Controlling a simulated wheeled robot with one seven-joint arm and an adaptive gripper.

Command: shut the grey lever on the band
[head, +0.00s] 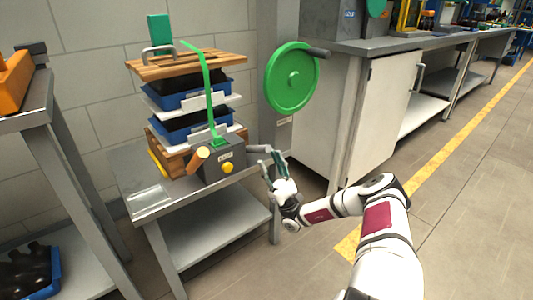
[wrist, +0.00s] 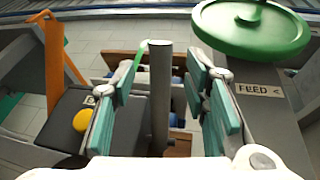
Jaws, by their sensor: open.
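The grey lever (head: 257,149) sticks out to the right from the dark grey box (head: 222,160) at the foot of the green band (head: 208,85). In the wrist view the lever (wrist: 160,95) is a thick grey bar between the two fingers. My gripper (head: 270,168) is open around it, with a gap showing at least on the right finger's side. The fingers (wrist: 168,118) have teal pads. The box also carries a yellow button (head: 228,168) and an orange-brown handle (head: 198,160). The band rises beside the stack and bends over its top board.
The stack of blue trays (head: 190,128) and wooden boards stands on a grey metal table (head: 150,205). A green wheel (head: 291,77) on a grey post is close above my gripper, beside a FEED label (wrist: 262,89). A workbench (head: 330,110) stands right; the floor at right is clear.

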